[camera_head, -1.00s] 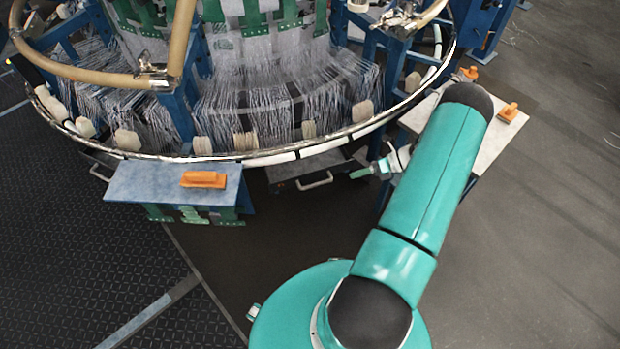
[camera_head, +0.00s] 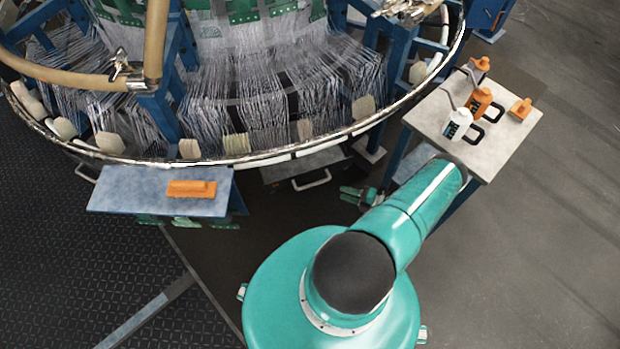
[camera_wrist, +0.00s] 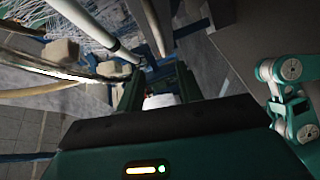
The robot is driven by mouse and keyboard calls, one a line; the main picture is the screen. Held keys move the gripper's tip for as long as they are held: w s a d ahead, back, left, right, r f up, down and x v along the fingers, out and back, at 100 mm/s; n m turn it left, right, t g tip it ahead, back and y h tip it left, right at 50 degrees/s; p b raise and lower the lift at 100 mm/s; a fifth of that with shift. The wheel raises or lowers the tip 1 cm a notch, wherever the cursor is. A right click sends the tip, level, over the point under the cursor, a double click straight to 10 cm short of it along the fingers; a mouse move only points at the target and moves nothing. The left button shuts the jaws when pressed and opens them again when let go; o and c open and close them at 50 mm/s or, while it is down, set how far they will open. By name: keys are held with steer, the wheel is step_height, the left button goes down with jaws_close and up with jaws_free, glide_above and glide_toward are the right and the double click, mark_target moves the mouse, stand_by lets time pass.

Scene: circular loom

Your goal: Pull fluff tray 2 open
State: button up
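A dark drawer-like tray (camera_head: 290,172) with a pale bar handle (camera_head: 311,181) sits low under the loom's rim in the head view. A second pale handle (camera_head: 86,174) shows further left, with its tray mostly hidden. I see no number on either, so I cannot tell which is tray 2. My gripper (camera_head: 350,194) is to the right of the middle handle, apart from it, with its green fingers pointing left. In the wrist view my gripper (camera_wrist: 157,88) has its two fingers spread, with a small pale patch, unclear, visible between them.
A blue-grey shelf (camera_head: 125,190) with an orange block (camera_head: 191,188) stands left of the middle tray. Dark floor in front of the tray is clear.

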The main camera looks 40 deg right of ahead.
mark_target(313, 184)
steer(key=x, duration=1.4)
steer(key=shift+w+a, duration=0.1)
steer(key=shift+a, duration=0.05)
jaws_close()
